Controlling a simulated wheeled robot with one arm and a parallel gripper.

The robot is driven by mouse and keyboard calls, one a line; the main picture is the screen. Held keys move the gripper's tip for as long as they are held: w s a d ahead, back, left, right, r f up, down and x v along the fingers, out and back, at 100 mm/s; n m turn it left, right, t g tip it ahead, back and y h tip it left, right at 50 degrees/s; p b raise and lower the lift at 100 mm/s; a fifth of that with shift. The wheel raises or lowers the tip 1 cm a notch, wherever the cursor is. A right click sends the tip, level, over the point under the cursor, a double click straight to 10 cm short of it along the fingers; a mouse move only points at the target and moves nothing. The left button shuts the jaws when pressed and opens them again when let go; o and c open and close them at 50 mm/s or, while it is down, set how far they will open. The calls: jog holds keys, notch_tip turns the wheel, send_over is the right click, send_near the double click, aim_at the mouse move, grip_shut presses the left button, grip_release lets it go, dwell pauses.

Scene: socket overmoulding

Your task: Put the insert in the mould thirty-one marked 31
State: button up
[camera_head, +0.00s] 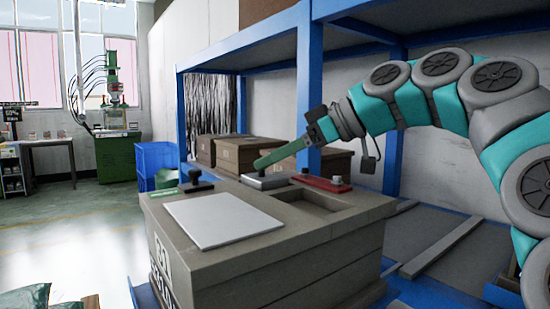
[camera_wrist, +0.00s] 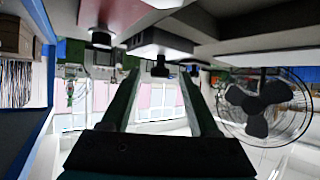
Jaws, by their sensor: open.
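The mould (camera_head: 300,262) is a large grey-brown block, with white characters reading 31 on its left face. A dark rectangular recess (camera_head: 308,200) is open in its top. A small grey block (camera_head: 264,181) sits on the mould's top, behind the recess; it may be the insert. My gripper (camera_head: 258,164) reaches down to this block from the right. In the wrist view, which looks upside down, my gripper (camera_wrist: 158,78) is open. Its green fingers stand either side of a black knob (camera_wrist: 160,69) by the grey block (camera_wrist: 160,42). Contact cannot be told.
A red piece (camera_head: 320,183) with a knob lies right of the grey block. A black-handled tool (camera_head: 196,182) and a pale flat plate (camera_head: 224,219) lie on the mould's left. Blue rack posts (camera_head: 309,85) stand close behind. More brown boxes (camera_head: 235,153) are farther back.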

jog(key=p+v, duration=0.1)
jog(key=v, duration=0.9)
jog(key=shift+d+r, duration=0.1)
jog(key=shift+r, duration=0.1)
jog(key=shift+s+d+r+p, duration=0.3)
jog(key=shift+d+p, duration=0.3)
jog(key=shift+p, duration=0.15)
jog(key=shift+f, duration=0.1)
